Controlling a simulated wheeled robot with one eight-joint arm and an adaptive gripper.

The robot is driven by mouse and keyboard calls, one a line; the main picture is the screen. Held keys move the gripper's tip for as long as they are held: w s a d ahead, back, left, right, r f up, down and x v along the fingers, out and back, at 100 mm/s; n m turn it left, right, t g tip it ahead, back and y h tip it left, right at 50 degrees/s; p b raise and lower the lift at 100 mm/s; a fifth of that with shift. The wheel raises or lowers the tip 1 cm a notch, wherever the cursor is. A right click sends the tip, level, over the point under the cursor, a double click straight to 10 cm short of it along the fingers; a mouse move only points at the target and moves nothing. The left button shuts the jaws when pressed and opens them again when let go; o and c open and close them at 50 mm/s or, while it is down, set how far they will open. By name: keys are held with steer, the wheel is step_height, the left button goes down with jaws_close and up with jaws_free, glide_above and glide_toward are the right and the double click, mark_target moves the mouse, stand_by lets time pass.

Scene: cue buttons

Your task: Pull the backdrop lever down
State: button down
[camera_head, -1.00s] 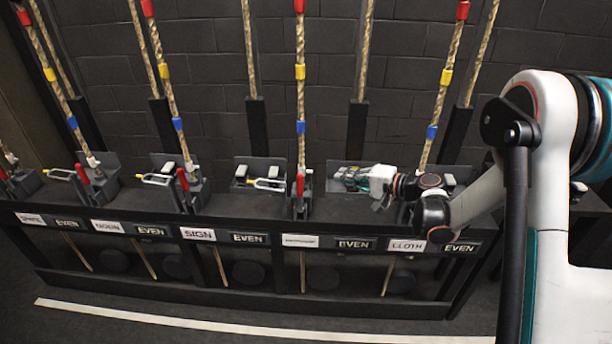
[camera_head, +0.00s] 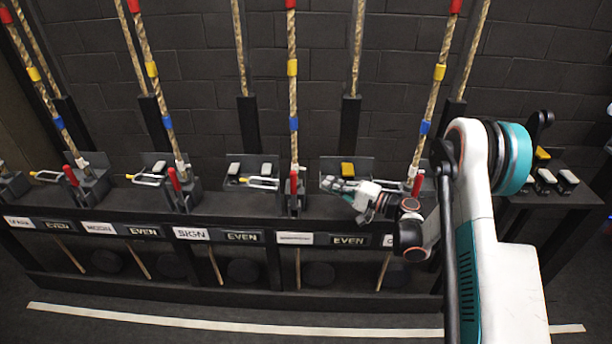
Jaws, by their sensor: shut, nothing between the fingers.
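Several rope levers with red handles stand in a row on a black rail. The label (camera_head: 295,238) under the middle one has text too small to read, so I cannot confirm which lever is the backdrop one. That lever's red handle (camera_head: 293,183) stands upright at the foot of its rope. Another red handle (camera_head: 418,184) stands right of my gripper, close to my wrist. My arm hides the lower right part of the rail and its label.
The SIGN label (camera_head: 190,233) is left of the middle one. Red handles (camera_head: 174,179) and (camera_head: 70,176) stand further left. A side table (camera_head: 550,197) with small switches stands at right. Open floor lies in front.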

mark_target(294, 191)
steer(key=shift+b+x, duration=1.6)
steer(key=shift+x, duration=3.35)
